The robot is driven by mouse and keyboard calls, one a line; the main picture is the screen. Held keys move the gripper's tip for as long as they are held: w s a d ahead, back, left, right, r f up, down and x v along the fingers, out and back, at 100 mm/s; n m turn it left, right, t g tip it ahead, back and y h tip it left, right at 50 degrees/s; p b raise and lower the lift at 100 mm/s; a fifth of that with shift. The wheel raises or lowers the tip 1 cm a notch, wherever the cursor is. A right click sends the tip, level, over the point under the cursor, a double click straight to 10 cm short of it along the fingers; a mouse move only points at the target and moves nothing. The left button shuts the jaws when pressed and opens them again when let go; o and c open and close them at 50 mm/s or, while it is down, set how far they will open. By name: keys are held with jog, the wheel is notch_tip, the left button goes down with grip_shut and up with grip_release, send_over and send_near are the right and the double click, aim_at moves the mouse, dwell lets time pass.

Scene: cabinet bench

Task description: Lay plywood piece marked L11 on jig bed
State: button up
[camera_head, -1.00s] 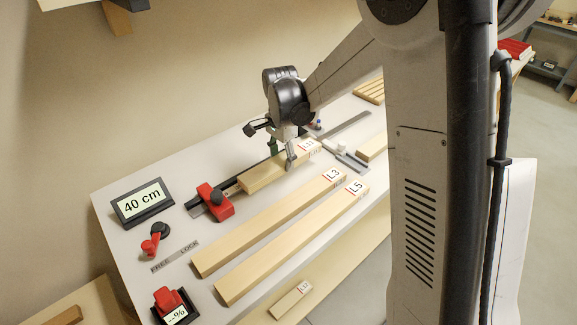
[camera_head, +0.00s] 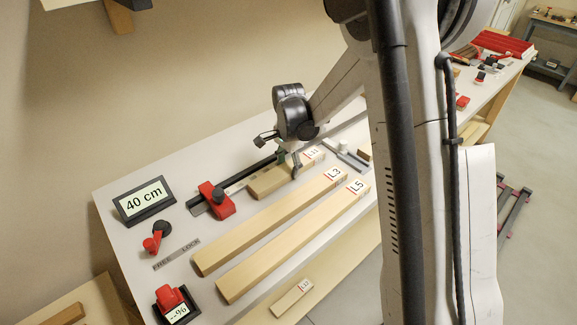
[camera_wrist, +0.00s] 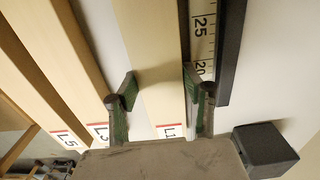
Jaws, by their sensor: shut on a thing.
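The plywood piece L11 (camera_head: 270,183) is a pale board with its label at the far right end. My gripper (camera_head: 288,166) is shut on it across its width. In the wrist view the board (camera_wrist: 145,30) runs between the two green-padded fingers (camera_wrist: 158,85), and its label is partly hidden. The jig has a black rail with a ruler (camera_wrist: 203,30) and a red stop (camera_head: 217,202). The board lies alongside the ruler, roughly parallel, with its near end right of the red stop. I cannot tell whether it touches the bed or hovers just above.
Longer boards L3 (camera_head: 265,225) and L5 (camera_head: 290,245) lie parallel in front of the jig. A 40 cm display (camera_head: 143,202), a red lever (camera_head: 153,241) and a red device with a percent display (camera_head: 172,302) stand at left. Board L17 (camera_head: 292,299) lies lower down.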

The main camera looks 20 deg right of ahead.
aim_at(289, 167)
jog(key=o, duration=1.5)
jog(key=shift+f, duration=0.1)
notch_tip(289, 167, up, 12)
jog(key=s+r+n+t, duration=0.3)
jog(key=s+r+n, duration=0.3)
jog(key=s+r, duration=0.65)
jog(key=s+f+n+t, duration=0.3)
jog(key=s+n, duration=0.4)
jog(key=s, duration=0.9)
jog(key=shift+s+f+t, duration=0.2)
jog(key=shift+s+t, duration=0.05)
jog(key=shift+t, duration=0.35)
